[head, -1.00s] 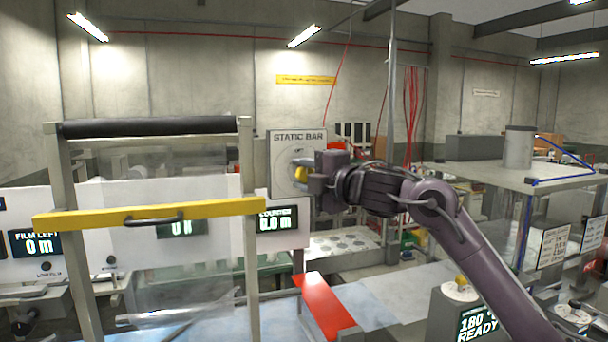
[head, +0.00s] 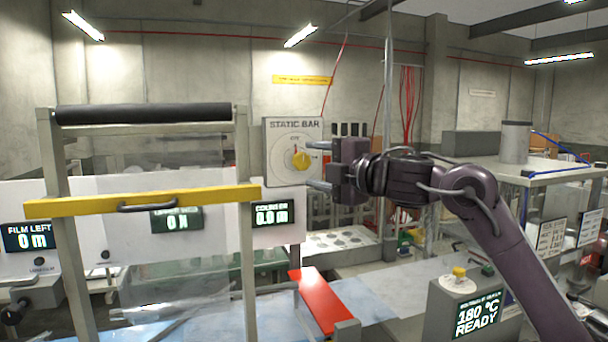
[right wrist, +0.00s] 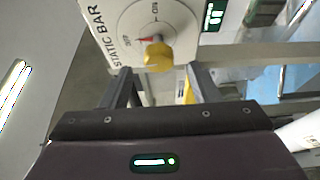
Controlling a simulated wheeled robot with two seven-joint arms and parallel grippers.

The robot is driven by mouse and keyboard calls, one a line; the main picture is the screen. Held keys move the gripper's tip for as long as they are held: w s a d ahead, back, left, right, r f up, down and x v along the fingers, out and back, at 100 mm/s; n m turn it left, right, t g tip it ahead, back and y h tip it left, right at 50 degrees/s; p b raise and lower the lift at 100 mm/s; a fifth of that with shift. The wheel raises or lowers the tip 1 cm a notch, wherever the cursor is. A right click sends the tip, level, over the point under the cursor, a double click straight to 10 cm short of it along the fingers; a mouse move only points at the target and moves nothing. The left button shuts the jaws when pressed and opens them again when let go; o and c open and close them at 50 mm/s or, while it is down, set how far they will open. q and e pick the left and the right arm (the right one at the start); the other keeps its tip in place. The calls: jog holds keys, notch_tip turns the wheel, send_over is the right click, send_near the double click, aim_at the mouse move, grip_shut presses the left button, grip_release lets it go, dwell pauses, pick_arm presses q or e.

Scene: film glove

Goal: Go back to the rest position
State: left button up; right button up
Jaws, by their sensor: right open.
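My right gripper (head: 318,165) is open and empty, just right of the static bar panel (head: 280,172) in the head view. The panel carries a yellow knob (head: 301,160) on a round dial with a red pointer. In the right wrist view the knob (right wrist: 158,57) lies beyond the two fingertips (right wrist: 160,75), with a gap between it and the gripper. The static bar panel (right wrist: 110,20) fills the top there. My left gripper is not in view.
A frame with a yellow bar (head: 90,206) and black roller (head: 145,113) stands at left. A red plate (head: 320,302) lies low in the middle. A heater box (head: 465,303) reading 180 °C READY stands at lower right, below my right arm. A grey table (head: 540,175) stands at right.

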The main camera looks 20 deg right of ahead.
jog(key=v, duration=0.2)
jog(key=shift+s+d+b, duration=0.1)
jog(key=shift+s+b, duration=0.15)
jog(key=shift+b, duration=0.05)
